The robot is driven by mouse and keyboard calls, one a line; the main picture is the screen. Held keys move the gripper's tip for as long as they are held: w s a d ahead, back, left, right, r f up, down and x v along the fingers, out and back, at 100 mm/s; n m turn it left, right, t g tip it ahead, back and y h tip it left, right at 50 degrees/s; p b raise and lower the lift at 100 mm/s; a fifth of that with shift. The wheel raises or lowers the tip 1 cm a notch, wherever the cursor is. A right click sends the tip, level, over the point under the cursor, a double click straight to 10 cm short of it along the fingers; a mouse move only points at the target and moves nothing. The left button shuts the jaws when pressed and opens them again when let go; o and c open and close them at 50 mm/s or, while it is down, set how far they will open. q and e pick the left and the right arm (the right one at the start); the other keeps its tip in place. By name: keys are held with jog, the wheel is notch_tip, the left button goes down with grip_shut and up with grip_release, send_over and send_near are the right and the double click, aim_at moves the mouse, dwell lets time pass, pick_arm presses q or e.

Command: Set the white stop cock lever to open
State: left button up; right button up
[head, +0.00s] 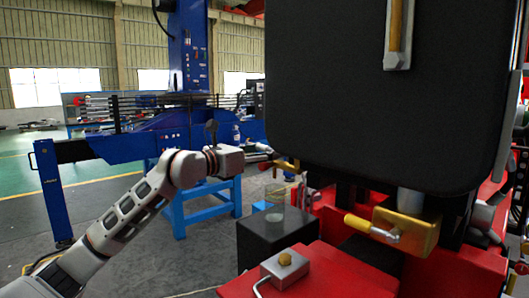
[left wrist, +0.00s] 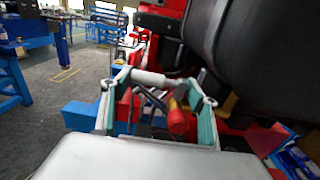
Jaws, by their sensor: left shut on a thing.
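My left gripper (head: 266,155) reaches in from the left towards the red stand, beside the lower left edge of the large black panel. In the left wrist view the left gripper (left wrist: 160,84) has its fingers apart around a white cylindrical lever (left wrist: 150,78), which lies crosswise between the fingertips. The gripper is shut on this white lever. The lever's joint and exact angle are partly hidden by the fingers. In the head view I cannot make out the white lever. My right gripper is not in view.
The big black panel (head: 380,100) fills the space right of the gripper. A yellow-handled lever (head: 370,228) sits below it. A blue machine (head: 150,140) stands behind; open floor lies left.

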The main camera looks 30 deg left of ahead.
pick_arm(q)
jog(key=shift+r, duration=0.1)
jog(key=o, duration=1.6)
jog(key=v, duration=1.2)
